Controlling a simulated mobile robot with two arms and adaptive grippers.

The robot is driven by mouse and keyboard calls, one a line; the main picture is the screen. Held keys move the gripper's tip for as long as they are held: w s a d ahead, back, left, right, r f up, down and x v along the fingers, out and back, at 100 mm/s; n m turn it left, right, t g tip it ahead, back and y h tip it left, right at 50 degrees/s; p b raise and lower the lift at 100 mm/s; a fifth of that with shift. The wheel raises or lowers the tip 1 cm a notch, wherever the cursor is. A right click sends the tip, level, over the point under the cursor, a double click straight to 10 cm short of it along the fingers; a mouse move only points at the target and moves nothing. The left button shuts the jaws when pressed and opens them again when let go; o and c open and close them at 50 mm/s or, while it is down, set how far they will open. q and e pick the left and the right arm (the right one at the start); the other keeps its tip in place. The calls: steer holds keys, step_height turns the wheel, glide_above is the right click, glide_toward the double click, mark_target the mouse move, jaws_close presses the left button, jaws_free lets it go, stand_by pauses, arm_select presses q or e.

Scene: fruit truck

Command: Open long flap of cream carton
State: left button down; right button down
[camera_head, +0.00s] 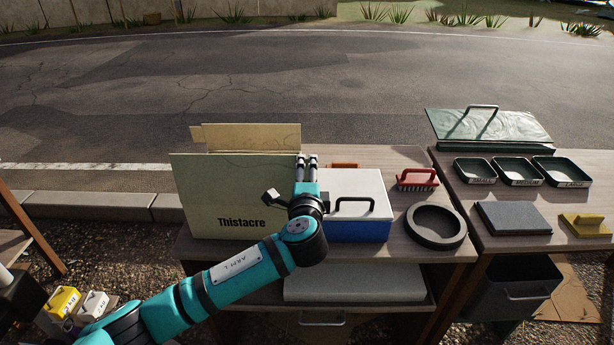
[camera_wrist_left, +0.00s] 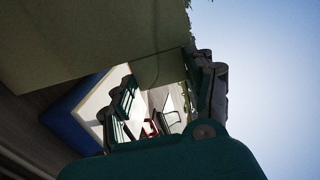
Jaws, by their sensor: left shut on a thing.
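The cream carton (camera_head: 230,200), marked "Thistacre", stands at the left end of the wooden table. A long flap (camera_head: 255,138) stands upright along its far side. My left gripper (camera_head: 307,162) is at the carton's top right corner, fingers pointing away. It is shut on a carton flap there; the fingers hide the exact spot held. In the left wrist view the carton's cream panels (camera_wrist_left: 85,40) fill the upper left, with a finger (camera_wrist_left: 205,80) against their edge. The carton's inside is hidden. My right gripper is not in view.
A blue box with a white lid (camera_head: 345,185) stands close on the carton's right. Several green trays (camera_head: 517,171) stand on the right table. Open road lies behind.

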arm_select(q)
steer(key=shift+c, duration=2)
jaws_free()
steer(key=s+r, duration=0.1)
steer(key=s, duration=1.1)
steer(key=shift+r, duration=0.15)
